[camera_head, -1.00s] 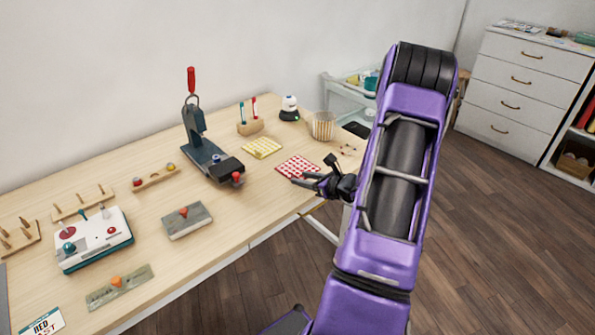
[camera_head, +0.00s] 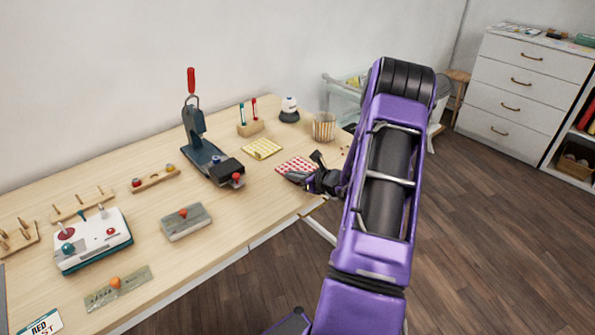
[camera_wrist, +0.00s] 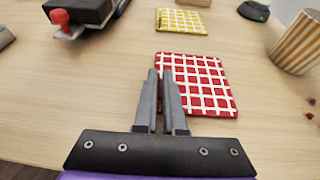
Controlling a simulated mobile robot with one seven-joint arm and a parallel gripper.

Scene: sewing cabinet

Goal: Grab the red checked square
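The red checked square (camera_head: 294,165) lies flat on the table, toward its right front part. In the wrist view the red checked square (camera_wrist: 205,88) is just ahead and to the right, its left edge partly covered by my fingers. My gripper (camera_wrist: 160,72) has its two fingers close together with a narrow gap, through which some table shows. The tips are over the square's left edge; whether they touch it I cannot tell. In the head view my gripper (camera_head: 293,176) is low at the square's front edge.
A yellow checked square (camera_head: 262,148) lies behind. A dark press (camera_head: 205,155) with red knobs stands left, and a striped cup (camera_head: 323,127) stands back right. Bare table (camera_head: 262,195) lies left of my gripper.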

